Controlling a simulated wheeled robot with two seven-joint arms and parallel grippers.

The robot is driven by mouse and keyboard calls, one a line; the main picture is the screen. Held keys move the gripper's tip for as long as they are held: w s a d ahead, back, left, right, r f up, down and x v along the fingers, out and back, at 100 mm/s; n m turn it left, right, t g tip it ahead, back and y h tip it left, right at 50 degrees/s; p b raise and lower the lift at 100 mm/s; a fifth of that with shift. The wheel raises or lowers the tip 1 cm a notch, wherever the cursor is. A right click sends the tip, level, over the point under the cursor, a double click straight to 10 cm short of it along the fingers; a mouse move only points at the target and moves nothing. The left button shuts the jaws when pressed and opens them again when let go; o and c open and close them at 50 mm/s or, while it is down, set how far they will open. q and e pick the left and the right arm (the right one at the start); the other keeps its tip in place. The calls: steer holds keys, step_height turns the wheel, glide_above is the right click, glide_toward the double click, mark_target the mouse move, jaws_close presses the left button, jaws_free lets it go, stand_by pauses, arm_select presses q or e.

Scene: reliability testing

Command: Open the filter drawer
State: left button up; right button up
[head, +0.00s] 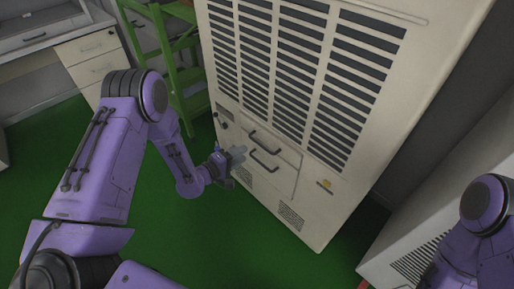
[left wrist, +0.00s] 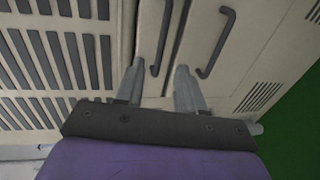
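The pale cabinet (head: 300,184) has two drawer fronts low down, each with a dark bar handle. The upper handle (head: 264,140) also shows in the left wrist view (left wrist: 162,38), and the lower handle (head: 264,160) shows there to its right (left wrist: 217,42). I cannot tell which drawer is the filter drawer; both look closed. My left gripper (head: 240,154) is open at the drawer fronts. In the left wrist view its fingers (left wrist: 159,68) lie either side of the upper handle's near end; contact cannot be told. My right gripper is out of view.
Large slatted vents (head: 300,70) fill the cabinet front above the drawers. A green ladder-like frame (head: 185,75) stands left of the cabinet, and a desk with drawers (head: 92,47) is behind it. Another pale unit (head: 410,235) is at right. Green floor (head: 200,245) is clear in front.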

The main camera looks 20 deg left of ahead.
arm_select(q)
steer(key=x, duration=0.8)
steer(key=shift+w, duration=0.35)
steer(key=shift+d+f, duration=0.1)
steer(key=shift+d, duration=0.05)
jaws_close()
